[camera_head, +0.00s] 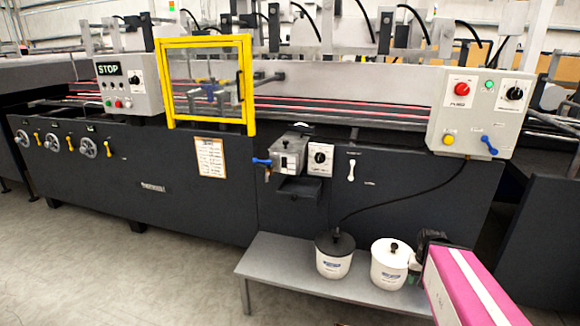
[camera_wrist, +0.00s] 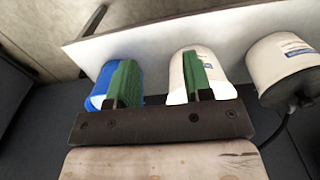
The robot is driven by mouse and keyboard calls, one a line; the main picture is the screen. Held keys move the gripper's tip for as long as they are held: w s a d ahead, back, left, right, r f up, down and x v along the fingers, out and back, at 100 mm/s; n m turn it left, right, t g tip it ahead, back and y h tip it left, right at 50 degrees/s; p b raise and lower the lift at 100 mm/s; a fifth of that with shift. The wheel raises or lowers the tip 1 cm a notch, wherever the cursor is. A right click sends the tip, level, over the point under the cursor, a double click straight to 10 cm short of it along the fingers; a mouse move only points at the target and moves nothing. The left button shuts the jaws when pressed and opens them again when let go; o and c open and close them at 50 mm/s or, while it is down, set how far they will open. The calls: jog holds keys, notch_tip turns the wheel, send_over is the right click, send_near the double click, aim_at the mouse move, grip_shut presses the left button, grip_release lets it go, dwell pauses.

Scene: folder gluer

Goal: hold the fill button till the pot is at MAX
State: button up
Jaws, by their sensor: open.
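The grey control box (camera_head: 475,112) at the right carries a red button (camera_head: 462,88), a green button (camera_head: 489,85), a dial and a yellow button (camera_head: 447,139). Their labels are too small to read, so I cannot tell which is the fill button. A white pot with a dark lid and hose (camera_head: 334,263) stands on the low bench; it also shows in the wrist view (camera_wrist: 288,68). No MAX mark or level is readable. My gripper (camera_wrist: 160,80) is open and empty, with green fingers, above the bench and well below the control box.
A second white pot (camera_head: 389,270) stands on the bench (camera_head: 275,262). The wrist view also shows a blue-and-white pot (camera_wrist: 103,95). A small grey unit with a blue handle (camera_head: 290,152) and a dial box (camera_head: 320,159) are on the machine front. Floor is clear at left.

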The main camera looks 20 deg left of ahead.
grip_shut()
dwell(1.4)
